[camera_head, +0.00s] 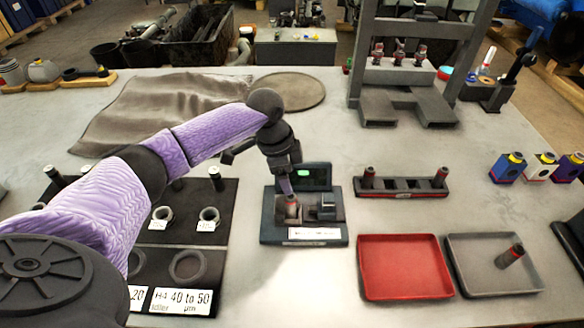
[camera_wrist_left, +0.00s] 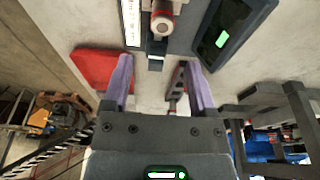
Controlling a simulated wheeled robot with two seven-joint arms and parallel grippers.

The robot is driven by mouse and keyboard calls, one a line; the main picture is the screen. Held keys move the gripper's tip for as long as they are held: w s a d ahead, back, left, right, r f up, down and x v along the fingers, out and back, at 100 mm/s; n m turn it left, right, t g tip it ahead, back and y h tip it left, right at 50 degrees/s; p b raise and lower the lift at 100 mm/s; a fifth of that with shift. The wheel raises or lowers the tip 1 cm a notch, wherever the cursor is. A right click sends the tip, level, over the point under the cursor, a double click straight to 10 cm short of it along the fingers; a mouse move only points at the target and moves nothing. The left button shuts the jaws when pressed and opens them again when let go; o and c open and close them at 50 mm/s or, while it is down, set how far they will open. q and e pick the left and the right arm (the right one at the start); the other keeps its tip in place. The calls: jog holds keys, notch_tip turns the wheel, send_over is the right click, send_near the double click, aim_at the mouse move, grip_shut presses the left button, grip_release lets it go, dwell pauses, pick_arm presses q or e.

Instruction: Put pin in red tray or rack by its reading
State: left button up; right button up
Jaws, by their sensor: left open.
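A pin (camera_head: 292,204) with a reddish band sits on the left part of the dark gauge (camera_head: 268,228). The gauge's screen shows a green patch, too small to read. My left gripper (camera_head: 287,184) is above the gauge, close to the pin. In the left wrist view its two purple fingers (camera_wrist_left: 159,64) are spread with nothing between them, and the pin (camera_wrist_left: 162,22) shows beyond the tips. The red tray (camera_head: 405,268) is empty, right of the gauge. The rack (camera_head: 402,194) behind it holds a pin at each end, with empty slots between. My right gripper is out of view.
A grey tray (camera_head: 470,283) right of the red tray holds another pin (camera_head: 510,255). A dark board with rings and label cards (camera_head: 180,302) lies left of the gauge. A grey press frame (camera_head: 412,60) stands behind the rack. A cloth (camera_head: 150,105) covers the back left.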

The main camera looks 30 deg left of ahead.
aim_at(288, 197)
pick_arm(q)
notch_tip(288, 197, down, 8)
jog(key=b, duration=0.6)
jog(key=shift+w+r, duration=0.1)
jog(key=shift+r, duration=0.15)
jog(key=shift+f+b, duration=0.3)
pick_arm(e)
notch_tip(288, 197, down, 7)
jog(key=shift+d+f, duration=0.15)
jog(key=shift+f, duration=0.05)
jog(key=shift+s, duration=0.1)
pick_arm(q)
grip_shut()
jog(key=shift+r, duration=0.1)
jog(key=shift+r, duration=0.1)
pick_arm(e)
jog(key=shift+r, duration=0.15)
pick_arm(q)
notch_tip(288, 197, up, 5)
jog(key=p, duration=0.6)
jog(key=shift+r, duration=0.15)
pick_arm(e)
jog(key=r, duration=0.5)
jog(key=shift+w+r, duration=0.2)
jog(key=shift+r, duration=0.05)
